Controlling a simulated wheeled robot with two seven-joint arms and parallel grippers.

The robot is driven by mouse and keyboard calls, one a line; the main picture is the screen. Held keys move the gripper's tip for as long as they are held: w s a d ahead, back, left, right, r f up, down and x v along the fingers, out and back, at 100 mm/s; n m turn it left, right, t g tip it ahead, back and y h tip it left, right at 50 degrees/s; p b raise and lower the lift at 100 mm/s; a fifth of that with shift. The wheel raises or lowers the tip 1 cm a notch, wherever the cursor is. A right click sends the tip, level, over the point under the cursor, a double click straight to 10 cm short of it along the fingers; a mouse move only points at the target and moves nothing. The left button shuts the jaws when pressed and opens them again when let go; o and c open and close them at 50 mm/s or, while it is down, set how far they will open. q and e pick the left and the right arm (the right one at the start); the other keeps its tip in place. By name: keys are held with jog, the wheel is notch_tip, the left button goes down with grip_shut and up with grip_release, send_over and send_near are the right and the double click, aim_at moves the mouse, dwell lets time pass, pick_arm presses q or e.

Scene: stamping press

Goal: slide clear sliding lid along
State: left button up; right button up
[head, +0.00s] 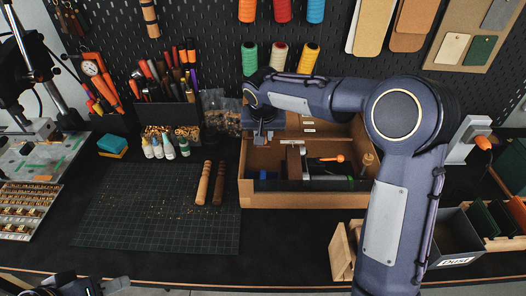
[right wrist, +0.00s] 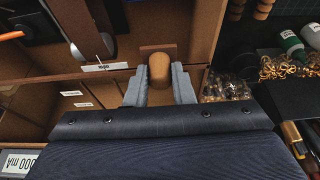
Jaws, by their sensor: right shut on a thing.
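The clear lid is hard to see. A thin brown strip (right wrist: 55,76), possibly its edge, crosses the open wooden box (head: 300,200). My right gripper (head: 262,138) reaches over the left part of this box. In the right wrist view, its two grey fingers (right wrist: 160,92) are shut on a rounded wooden knob (right wrist: 159,68), with a small brown block behind it. Whether the knob is fixed to the lid I cannot tell. My left gripper (head: 90,286) is at the bottom left, cut by the picture edge, away from the box; its jaws are unclear.
The box holds small tools, including an orange-handled one (head: 333,158). Two wooden handles (head: 211,183) lie on the green cutting mat (head: 120,215) left of the box. Small bottles (head: 157,147) and a bag of beads (head: 221,112) stand behind. A dust bin (head: 455,240) is at right.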

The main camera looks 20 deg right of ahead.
jog(key=s+a+b, duration=0.4)
jog(key=s+b, duration=0.2)
jog(key=s, duration=0.7)
jog(key=shift+s+r+b, duration=0.25)
jog(key=shift+s+b, duration=0.1)
jog(key=shift+s, duration=0.05)
jog(key=o, duration=0.8)
jog(key=shift+s, duration=0.1)
jog(key=shift+o, duration=1)
jog(key=shift+f, duration=0.1)
